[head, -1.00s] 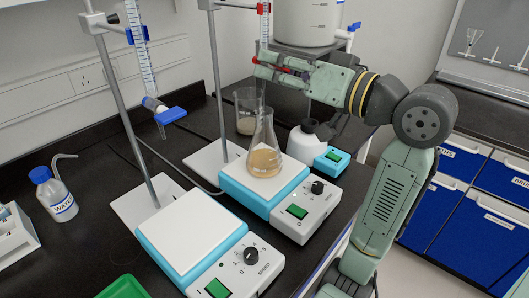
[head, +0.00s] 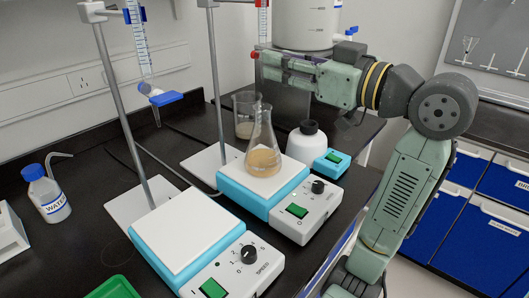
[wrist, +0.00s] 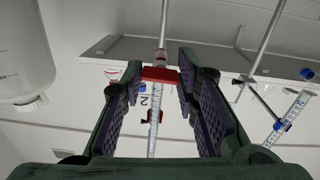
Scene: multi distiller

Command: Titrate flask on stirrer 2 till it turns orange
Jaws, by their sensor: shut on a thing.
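The flask (head: 262,150) is a conical glass flask with pale tan liquid, upright on the rear stirrer (head: 232,184), which has a white top and blue sides. The second burette (head: 263,22) with red fittings rises above the flask, and its tube also shows in the wrist view (wrist: 152,135). My gripper (head: 262,62) is at the burette's lower part, above the flask's mouth. In the wrist view my gripper (wrist: 160,76) is shut on the red stopcock (wrist: 160,74), which sits between the fingertips. The burette's tip is hard to make out.
A front stirrer (head: 182,228) has a bare plate, with a blue-fitted burette (head: 138,35) above. A beaker (head: 246,128) and a white bottle (head: 306,142) stand close to the flask. A water bottle (head: 48,195) is at left. A large container (head: 308,25) stands behind my gripper.

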